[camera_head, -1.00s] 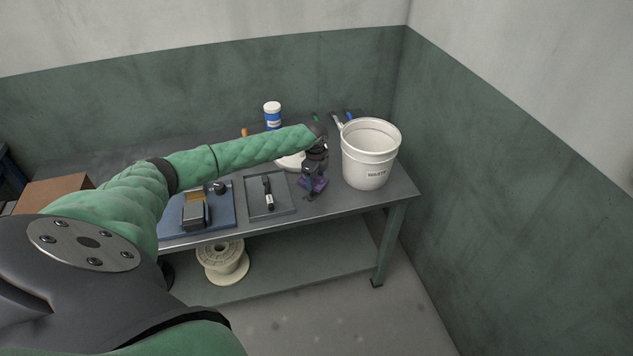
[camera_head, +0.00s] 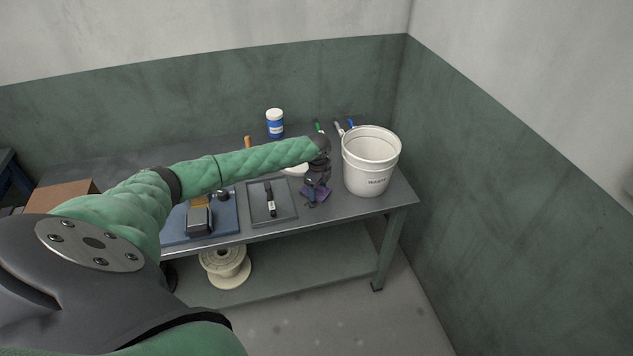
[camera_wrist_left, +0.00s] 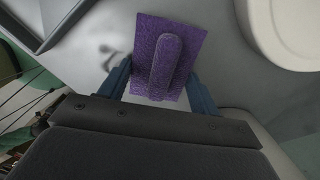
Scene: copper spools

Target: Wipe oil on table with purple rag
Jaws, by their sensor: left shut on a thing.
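The purple rag (camera_head: 318,194) is at the table's (camera_head: 345,213) front part, under my left gripper (camera_head: 312,199). In the left wrist view the rag (camera_wrist_left: 187,70) shows as a flat purple rectangle with a raised ridge in its middle. The blue fingers of my left gripper (camera_wrist_left: 160,85) stand on both sides of that ridge, and the gripper is shut on the rag. Dark smudges, possibly oil (camera_wrist_left: 108,55), show on the grey surface left of the rag. My right gripper is not in view.
A white bucket (camera_head: 369,176) stands close to the right of the rag. A grey tray (camera_head: 285,213) with a black tool (camera_head: 269,199) lies to the left. A blue mat (camera_head: 222,226) and a blue-and-white container (camera_head: 275,124) are farther left and back.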

